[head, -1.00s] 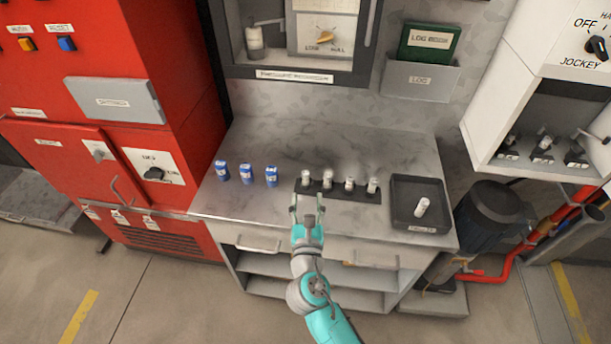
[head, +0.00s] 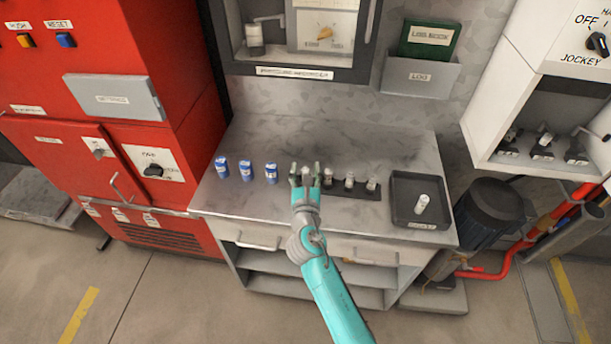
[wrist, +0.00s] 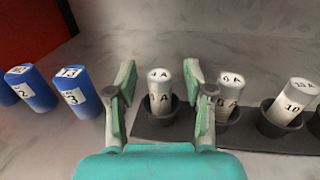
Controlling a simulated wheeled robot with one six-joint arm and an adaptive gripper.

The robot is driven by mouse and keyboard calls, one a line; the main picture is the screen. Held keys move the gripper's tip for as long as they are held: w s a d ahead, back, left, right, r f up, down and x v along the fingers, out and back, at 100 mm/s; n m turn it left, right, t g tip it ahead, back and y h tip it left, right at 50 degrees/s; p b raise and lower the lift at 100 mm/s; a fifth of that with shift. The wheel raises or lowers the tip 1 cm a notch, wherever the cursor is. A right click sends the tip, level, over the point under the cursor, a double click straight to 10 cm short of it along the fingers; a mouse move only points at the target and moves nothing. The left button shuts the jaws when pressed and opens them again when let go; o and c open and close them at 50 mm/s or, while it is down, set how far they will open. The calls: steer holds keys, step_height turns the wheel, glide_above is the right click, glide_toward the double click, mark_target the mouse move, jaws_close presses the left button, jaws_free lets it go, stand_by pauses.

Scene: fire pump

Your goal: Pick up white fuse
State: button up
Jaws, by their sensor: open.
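Several white fuses stand in cups of a dark holder on the counter. The leftmost white fuse (wrist: 160,88) sits upright in its cup between the fingers of my open gripper (wrist: 163,95), with a gap on each side. In the head view my gripper (head: 305,170) is over the left end of the holder (head: 345,192) and partly hides that fuse. The second white fuse (wrist: 229,98) stands just right of my right finger. The third white fuse (wrist: 290,100) is further right.
Three blue cylinders (head: 246,171) stand on the counter (head: 290,140) left of the holder; one (wrist: 78,93) is near my left finger in the wrist view. A red cabinet (head: 190,60) is at the left, and a wall box (head: 520,90) at the upper right.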

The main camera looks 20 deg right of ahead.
jaws_close()
